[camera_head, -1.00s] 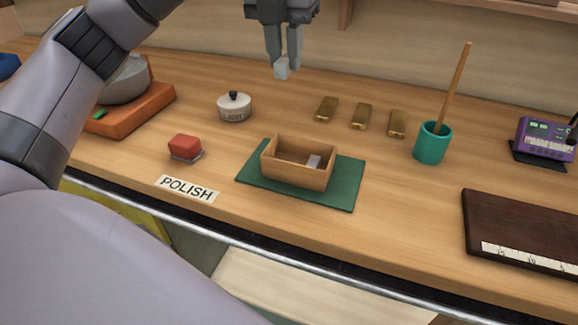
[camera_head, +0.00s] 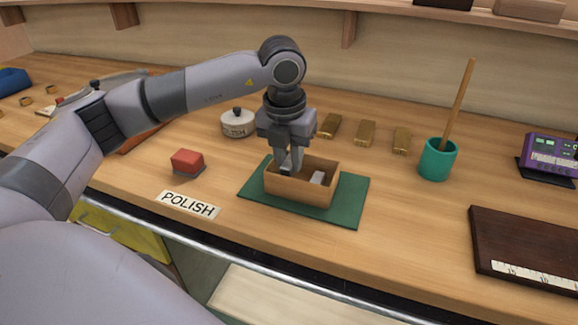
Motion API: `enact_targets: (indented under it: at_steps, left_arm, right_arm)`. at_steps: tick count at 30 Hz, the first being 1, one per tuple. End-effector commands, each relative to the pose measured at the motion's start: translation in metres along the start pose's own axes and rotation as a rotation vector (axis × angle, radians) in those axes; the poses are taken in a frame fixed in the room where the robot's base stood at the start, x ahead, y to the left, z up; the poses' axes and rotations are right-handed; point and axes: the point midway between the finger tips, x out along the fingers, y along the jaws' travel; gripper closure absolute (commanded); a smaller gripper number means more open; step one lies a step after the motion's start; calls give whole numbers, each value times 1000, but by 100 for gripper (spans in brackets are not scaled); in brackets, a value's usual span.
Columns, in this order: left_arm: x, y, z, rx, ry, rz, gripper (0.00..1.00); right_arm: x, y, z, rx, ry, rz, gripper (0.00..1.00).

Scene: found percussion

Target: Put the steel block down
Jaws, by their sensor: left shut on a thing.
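My left gripper (camera_head: 289,166) points down into the left part of an open wooden box (camera_head: 298,190). It is shut on the steel block (camera_head: 286,168), a small light grey piece between the fingertips, partly hidden by the fingers and the box. I cannot tell whether the block touches the box floor. Another grey block (camera_head: 318,178) lies inside the box, to the right of the gripper. The box stands on a green mat (camera_head: 347,205). My right gripper is not in view.
A red block (camera_head: 187,161) and a POLISH label (camera_head: 188,205) lie to the left. A white lidded pot (camera_head: 237,123) stands behind. Several brass bars (camera_head: 366,133) lie behind the box. A teal cup (camera_head: 437,160) with a stick and a dark board (camera_head: 530,245) are to the right.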

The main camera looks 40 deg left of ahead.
Motion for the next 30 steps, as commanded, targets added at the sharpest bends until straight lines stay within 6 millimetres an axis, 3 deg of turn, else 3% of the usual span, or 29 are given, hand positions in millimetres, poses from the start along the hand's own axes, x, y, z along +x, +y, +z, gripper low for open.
enact_targets:
  at_steps: [6,17,18,19,30]
  left_arm:
    - [25,0,-4,-1,0,0,100]
    - [30,0,-4,0,-1,0,100]
    - [30,0,-5,0,0,1,74]
    - [29,0,-4,0,0,1,67]
    - [25,0,-4,0,0,0,67]
  right_arm:
    - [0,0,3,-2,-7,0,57]
    - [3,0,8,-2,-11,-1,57]
    - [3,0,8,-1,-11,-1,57]
    - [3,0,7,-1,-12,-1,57]
    - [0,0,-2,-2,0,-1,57]
